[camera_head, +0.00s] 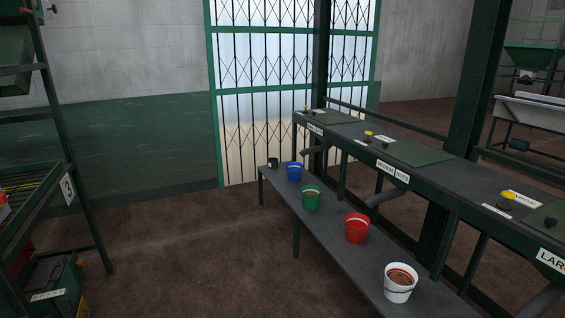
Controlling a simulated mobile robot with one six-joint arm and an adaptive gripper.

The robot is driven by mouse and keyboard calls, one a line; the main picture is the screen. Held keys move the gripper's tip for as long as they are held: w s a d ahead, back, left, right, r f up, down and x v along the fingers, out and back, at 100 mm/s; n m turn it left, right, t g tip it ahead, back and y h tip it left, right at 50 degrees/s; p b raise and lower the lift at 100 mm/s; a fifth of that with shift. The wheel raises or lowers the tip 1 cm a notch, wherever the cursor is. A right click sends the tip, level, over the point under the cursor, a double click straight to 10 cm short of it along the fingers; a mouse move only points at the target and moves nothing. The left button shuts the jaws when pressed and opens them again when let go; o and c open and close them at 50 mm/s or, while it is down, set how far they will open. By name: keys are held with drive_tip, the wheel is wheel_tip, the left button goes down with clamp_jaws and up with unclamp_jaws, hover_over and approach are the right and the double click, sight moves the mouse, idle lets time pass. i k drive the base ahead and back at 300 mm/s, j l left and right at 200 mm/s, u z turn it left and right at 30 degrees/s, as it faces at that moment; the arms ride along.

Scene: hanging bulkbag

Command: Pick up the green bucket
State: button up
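The green bucket (311,198) stands upright on a long, low dark bench (332,232) on the right side of the head view. It is between a blue bucket (294,171) farther back and a red bucket (356,228) nearer to me. A pale handle or rim detail shows across its top. My gripper and arm are not in this view.
A white bucket (399,283) with brown contents stands at the bench's near end, and a small dark cup (272,163) at its far end. A higher counter (408,158) runs behind the bench. A rack (62,150) stands at left. The brown floor (190,255) between is clear.

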sight(309, 198)
drive_tip(key=i+u, duration=0.1)
drive_tip(key=i, duration=0.55)
drive_tip(key=i+u, duration=0.15)
drive_tip(key=i, duration=0.55)
drive_tip(key=i+l+u, duration=0.1)
drive_tip(key=i, duration=0.55)
drive_tip(key=i+l+z, duration=0.1)
drive_tip(key=i+z, duration=0.15)
drive_tip(key=i, duration=0.25)
drive_tip(key=i+z, duration=0.3)
drive_tip(key=i, duration=0.2)
drive_tip(key=i+j+z, duration=0.25)
drive_tip(key=i, duration=0.25)
drive_tip(key=i+j+z, duration=0.3)
drive_tip(key=i, duration=0.2)
drive_tip(key=i+l+z, duration=0.25)
drive_tip(key=i, duration=0.3)
drive_tip(key=j, duration=0.1)
